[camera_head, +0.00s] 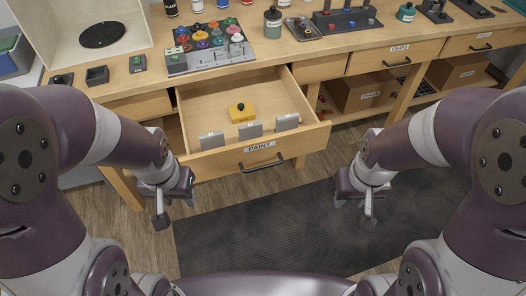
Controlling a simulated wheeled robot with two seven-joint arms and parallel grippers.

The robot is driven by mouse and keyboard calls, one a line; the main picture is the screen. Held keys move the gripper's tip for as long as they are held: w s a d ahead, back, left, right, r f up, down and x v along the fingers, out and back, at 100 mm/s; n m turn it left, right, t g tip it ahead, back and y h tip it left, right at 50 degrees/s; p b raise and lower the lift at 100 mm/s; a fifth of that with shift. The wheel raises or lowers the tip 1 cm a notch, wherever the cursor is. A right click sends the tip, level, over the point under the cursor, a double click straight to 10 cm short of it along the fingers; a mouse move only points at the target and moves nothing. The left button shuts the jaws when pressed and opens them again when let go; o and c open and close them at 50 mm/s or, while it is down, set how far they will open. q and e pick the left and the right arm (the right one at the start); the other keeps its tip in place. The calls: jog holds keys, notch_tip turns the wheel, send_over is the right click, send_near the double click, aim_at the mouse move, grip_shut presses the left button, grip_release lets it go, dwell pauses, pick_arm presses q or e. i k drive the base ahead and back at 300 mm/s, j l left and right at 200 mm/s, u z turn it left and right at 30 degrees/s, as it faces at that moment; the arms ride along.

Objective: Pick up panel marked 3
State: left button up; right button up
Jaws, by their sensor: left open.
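Three grey panels stand upright in a row inside the open drawer, along its front: a left panel (212,141), a middle panel (250,131) and a right panel (287,122). Their marks are too small to read, so I cannot tell which is marked 3. My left gripper (162,221) is open and empty, in front of the drawer's left side and below its front edge in the picture. My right gripper (370,221) hangs apart from the drawer, to its right; it holds nothing visible, and its finger gap is hidden by the angle.
The drawer front (296,147) is labelled PAINT and sticks out from the workbench (320,52). A yellow block with a black knob (242,113) lies in the drawer behind the panels. A rack of paint pots (210,46) stands above. A dark mat (290,220) covers the floor.

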aim_at(248, 132)
jog(key=i+l+u, duration=0.35)
jog(key=l, duration=0.35)
jog(key=i+l+u, duration=0.15)
jog(key=l, duration=0.25)
jog(key=i+l+u, duration=0.15)
jog(key=l, duration=0.25)
jog(key=i+l+u, duration=0.15)
jog(key=l, duration=0.3)
jog(key=i+l+u, duration=0.2)
jog(key=l, duration=0.25)
jog(key=i+l+u, duration=0.15)
jog(key=l, duration=0.3)
